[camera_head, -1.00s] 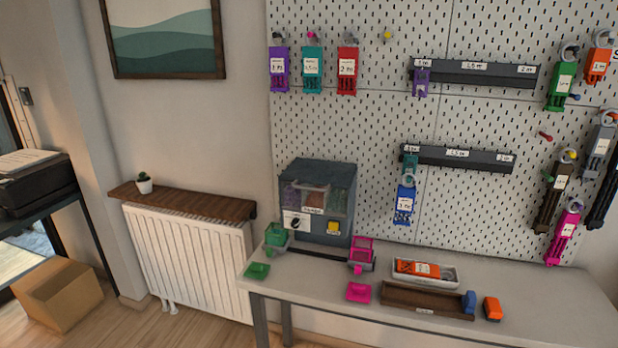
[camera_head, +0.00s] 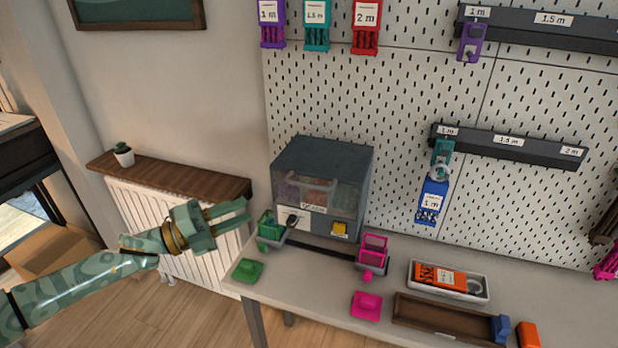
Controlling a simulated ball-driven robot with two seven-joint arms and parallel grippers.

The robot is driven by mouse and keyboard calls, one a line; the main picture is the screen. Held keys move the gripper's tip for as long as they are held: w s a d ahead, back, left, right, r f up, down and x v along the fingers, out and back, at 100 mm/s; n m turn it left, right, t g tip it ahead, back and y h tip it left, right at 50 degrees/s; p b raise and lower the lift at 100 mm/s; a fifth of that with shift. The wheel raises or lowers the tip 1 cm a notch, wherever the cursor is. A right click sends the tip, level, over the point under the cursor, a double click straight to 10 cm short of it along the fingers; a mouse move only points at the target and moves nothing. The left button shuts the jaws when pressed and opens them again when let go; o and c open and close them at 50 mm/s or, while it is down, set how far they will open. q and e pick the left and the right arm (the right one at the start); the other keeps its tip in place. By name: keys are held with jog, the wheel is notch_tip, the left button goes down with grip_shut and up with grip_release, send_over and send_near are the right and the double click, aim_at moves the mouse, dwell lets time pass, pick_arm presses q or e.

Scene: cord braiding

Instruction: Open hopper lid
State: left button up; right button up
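The hopper is part of a dark grey machine (camera_head: 325,190) at the back of the table. Its grey top (camera_head: 322,156) looks shut. I cannot tell exactly where the lid's edge runs. My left gripper (camera_head: 248,211), green and patterned, is in the air to the left of the machine, in front of the radiator. Its two fingers point right towards the machine, apart and empty. It touches nothing that I can see. My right gripper is not in view.
A green bin (camera_head: 270,228) and a pink bin (camera_head: 373,250) flank the machine. A pegboard (camera_head: 400,90) stands behind.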

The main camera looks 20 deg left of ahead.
aim_at(307, 186)
pick_arm(q)
jog(key=x, duration=1.6)
jog(key=shift+d+r+b, duration=0.1)
jog(key=shift+d+b, duration=0.05)
jog(key=shift+b, duration=0.15)
grip_shut()
jog(key=shift+s, duration=0.1)
